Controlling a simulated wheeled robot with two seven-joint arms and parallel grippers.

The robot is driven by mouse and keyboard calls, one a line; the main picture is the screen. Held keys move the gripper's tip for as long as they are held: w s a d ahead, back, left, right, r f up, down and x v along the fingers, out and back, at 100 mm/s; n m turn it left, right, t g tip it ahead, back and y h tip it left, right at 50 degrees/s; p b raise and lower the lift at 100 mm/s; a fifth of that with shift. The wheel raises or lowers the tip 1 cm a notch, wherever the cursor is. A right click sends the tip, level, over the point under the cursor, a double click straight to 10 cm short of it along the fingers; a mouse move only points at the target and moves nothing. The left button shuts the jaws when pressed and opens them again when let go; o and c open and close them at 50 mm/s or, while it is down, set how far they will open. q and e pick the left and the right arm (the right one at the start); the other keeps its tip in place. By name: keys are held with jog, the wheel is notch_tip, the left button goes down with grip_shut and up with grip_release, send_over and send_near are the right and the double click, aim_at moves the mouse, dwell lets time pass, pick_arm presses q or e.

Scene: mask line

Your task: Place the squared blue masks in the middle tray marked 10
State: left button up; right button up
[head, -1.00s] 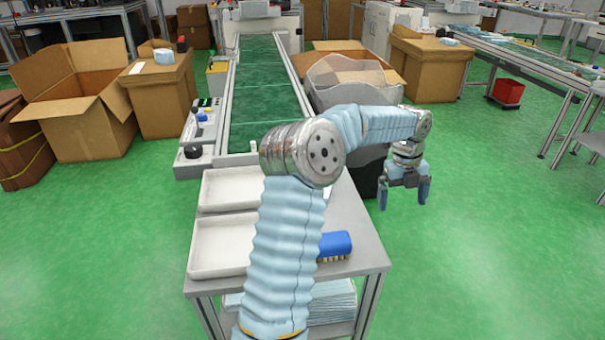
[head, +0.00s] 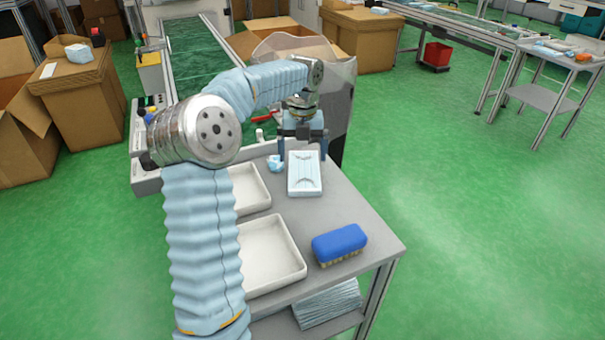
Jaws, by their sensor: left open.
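A rectangular pale blue and white pleated mask, or a stack of them (head: 304,186), lies flat on the grey table's far right part. A small crumpled light blue mask (head: 275,164) lies just left of it. My left gripper (head: 302,154) is open, fingers down, at the far end of the flat mask, one finger near each side. I cannot tell whether it touches. Two white trays, a far one (head: 262,203) and a near one (head: 300,268), stand empty where visible; my left arm covers their left parts. No number 10 is readable. My right gripper is out of view.
A blue brush (head: 339,241) lies on the grey table (head: 350,208) right of the near tray. More pleated masks (head: 328,304) lie on the shelf below. A green conveyor (head: 200,55) and a clear-lined bin (head: 335,80) stand behind.

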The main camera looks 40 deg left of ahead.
aim_at(304, 171)
pick_arm(q)
notch_tip(304, 171, down, 5)
jog(key=shift+w+d+f, duration=0.1)
jog(key=shift+d+f, duration=0.05)
jog(key=shift+f, duration=0.05)
jog(key=shift+c, duration=0.3)
jog(key=c, duration=0.8)
jog(key=shift+r, duration=0.1)
